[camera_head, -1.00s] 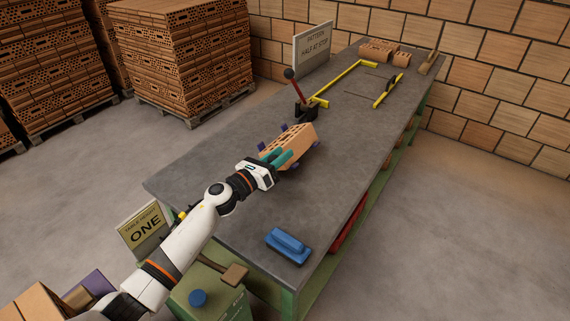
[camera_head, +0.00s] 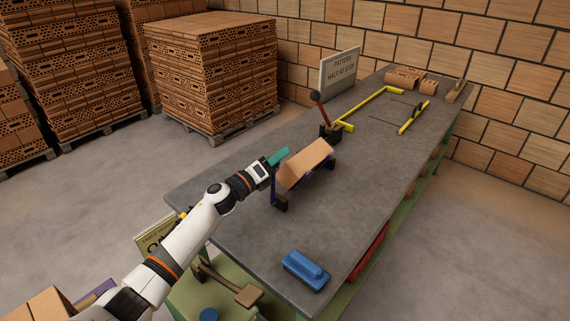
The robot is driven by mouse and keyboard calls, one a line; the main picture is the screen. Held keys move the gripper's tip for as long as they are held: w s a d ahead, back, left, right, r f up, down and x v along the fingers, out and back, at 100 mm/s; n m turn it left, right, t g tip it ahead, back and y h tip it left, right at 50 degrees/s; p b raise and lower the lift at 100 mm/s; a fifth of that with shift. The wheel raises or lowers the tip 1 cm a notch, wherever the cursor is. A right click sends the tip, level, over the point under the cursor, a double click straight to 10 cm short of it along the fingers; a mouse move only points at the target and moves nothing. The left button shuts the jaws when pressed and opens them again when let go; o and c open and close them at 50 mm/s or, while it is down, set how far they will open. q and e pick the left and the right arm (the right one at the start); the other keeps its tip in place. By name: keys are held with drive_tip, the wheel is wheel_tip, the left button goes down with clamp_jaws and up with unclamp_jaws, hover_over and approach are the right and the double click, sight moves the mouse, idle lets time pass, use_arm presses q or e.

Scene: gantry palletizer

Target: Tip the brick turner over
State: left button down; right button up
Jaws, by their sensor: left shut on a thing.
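The brick turner (camera_head: 275,188) is a dark purple-blue frame on the grey workbench. An orange brick (camera_head: 306,161) rests in it, tilted, with a broad smooth face slanting upward. My left gripper (camera_head: 278,157) has teal fingers and is at the turner's left end, beside the brick. It is shut on the turner, though the exact spot where the fingers grip is partly hidden by the gripper and brick. My right gripper is not in view.
A black stand with a red-stemmed, ball-topped lever (camera_head: 319,107) is just behind the turner. A blue float (camera_head: 305,270) lies near the bench's front edge. Yellow frame pieces (camera_head: 372,102) and several bricks (camera_head: 408,76) are farther back. The bench right of the turner is clear.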

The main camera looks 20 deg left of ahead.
use_arm(q)
drive_tip(key=w+a+f+n+t+y+b, duration=0.1)
drive_tip(key=w+a+f+n+b, duration=0.1)
drive_tip(key=a+n, duration=0.5)
drive_tip(key=shift+w+a+f+y+b, duration=0.4)
drive_tip(key=shift+w+a+b, duration=0.15)
drive_tip(key=shift+b, duration=0.25)
drive_tip(key=shift+n, duration=0.3)
drive_tip(key=c, duration=1)
unclamp_jaws()
drive_tip(key=shift+c, duration=0.2)
drive_tip(key=shift+w+r, duration=0.1)
